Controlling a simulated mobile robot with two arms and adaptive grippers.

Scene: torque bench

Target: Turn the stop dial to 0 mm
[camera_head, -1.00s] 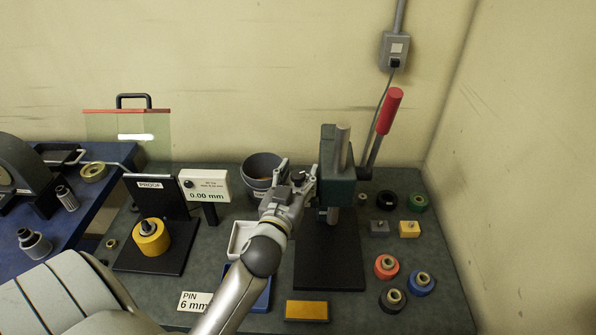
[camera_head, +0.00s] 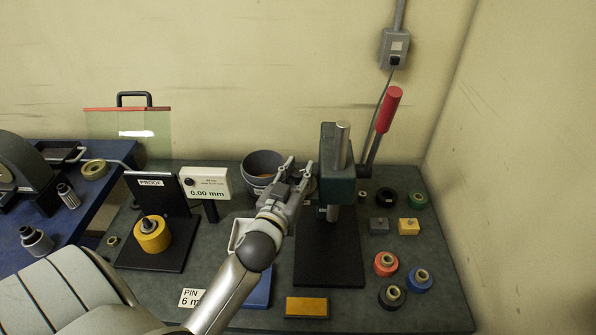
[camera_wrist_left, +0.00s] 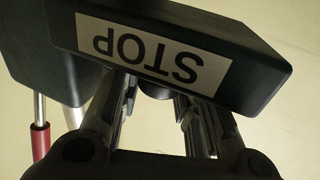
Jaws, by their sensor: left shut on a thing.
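The press (camera_head: 338,190) stands on a dark base, and its dark green head carries a white STOP label (camera_wrist_left: 150,52), upside down in the left wrist view. The stop dial (camera_wrist_left: 156,88) shows only as a small dark round part just below that label, largely hidden by the fingers. My left gripper (camera_head: 300,167) is at the left side of the press head, its fingers pointing at it. In the left wrist view the gripper (camera_wrist_left: 155,98) is shut on the dial, one finger on each side. The dial's scale is not visible. My right gripper is not in view.
The press's red-handled lever (camera_head: 388,110) rises behind it. A gauge reading 0.00 mm (camera_head: 206,184) and a grey bowl (camera_head: 256,162) stand to the left. Several coloured rings and blocks, including a red ring (camera_head: 386,264), lie to the right. A yellow block (camera_head: 307,307) lies in front.

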